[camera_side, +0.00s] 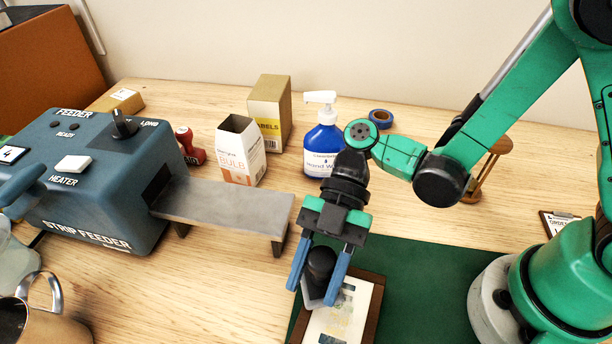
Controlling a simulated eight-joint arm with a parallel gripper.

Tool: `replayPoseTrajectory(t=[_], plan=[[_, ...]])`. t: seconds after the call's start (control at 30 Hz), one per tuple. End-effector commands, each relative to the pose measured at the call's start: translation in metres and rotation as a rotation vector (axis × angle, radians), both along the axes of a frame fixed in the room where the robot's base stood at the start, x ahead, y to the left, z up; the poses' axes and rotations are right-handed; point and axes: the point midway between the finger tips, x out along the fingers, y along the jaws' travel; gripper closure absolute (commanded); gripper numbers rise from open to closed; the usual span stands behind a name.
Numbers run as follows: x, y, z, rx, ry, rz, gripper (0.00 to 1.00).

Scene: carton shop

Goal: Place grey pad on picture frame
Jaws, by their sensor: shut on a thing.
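My gripper (313,292) points down over the picture frame, its two blue fingers shut on the grey pad. The grey pad (311,300) shows as a small pale grey edge between the fingertips. A dark rounded knob between the fingers seems to be part of it. The picture frame (376,308) has a brown border around a cream picture and lies on a green mat, cut off by the bottom edge. The pad overlaps the frame's upper left part in this view. The fingers hide part of both, and I cannot tell whether the pad touches the frame.
The blue strip feeder (85,205) with its grey metal outfeed (225,205) stands left. A bulb carton (240,152), labels box (270,110), blue pump bottle (324,150) and tape roll (381,118) stand behind. A metal mug (45,318) is front left. The green mat (440,280) is clear right of the frame.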

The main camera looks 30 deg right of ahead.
Motion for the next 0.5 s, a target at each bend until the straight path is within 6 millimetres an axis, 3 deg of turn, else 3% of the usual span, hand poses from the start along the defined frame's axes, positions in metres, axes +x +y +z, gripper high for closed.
replayPoseTrajectory(t=[0.03,0.1,0.13,0.5], plan=[[0.0,0.0,0.0001,0.0,0.0,0.0,0.49],[0.0,0.0,0.0001,0.0,0.0,0.0,0.3],[0.0001,0.0,0.0001,0.0,0.0,0.0,0.26],[0.0039,-0.0048,0.0035,0.0,0.0,-0.001,0.26]])
